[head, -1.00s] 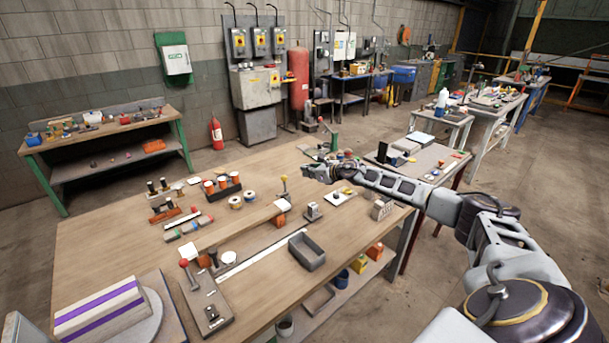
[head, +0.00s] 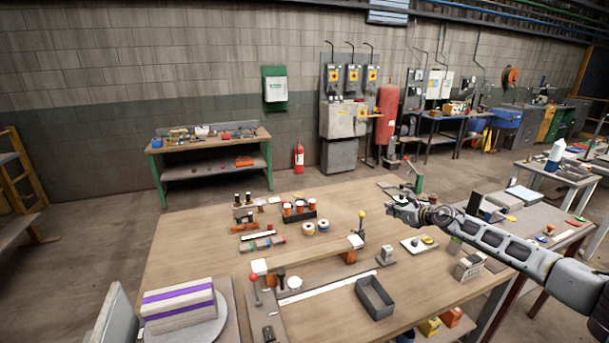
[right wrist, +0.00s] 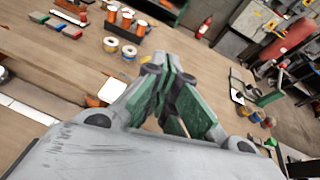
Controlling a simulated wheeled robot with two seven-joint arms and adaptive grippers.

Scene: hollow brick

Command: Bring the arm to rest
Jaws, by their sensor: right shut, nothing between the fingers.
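My right arm reaches in from the right in the head view. Its gripper (head: 392,199) is above the far right part of the wooden workbench (head: 200,235). In the right wrist view the gripper's green-padded fingers (right wrist: 172,75) are shut with nothing between them. The gripper looks raised above the bench top and touches no object that I can see. My left gripper is not in view.
A white block with purple stripes (head: 178,301) sits on a round plate at the front left. A grey tray (head: 375,298), a black rack with orange-topped pots (head: 298,211) and small tools stand on the bench. The floor (head: 85,250) left of it is clear.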

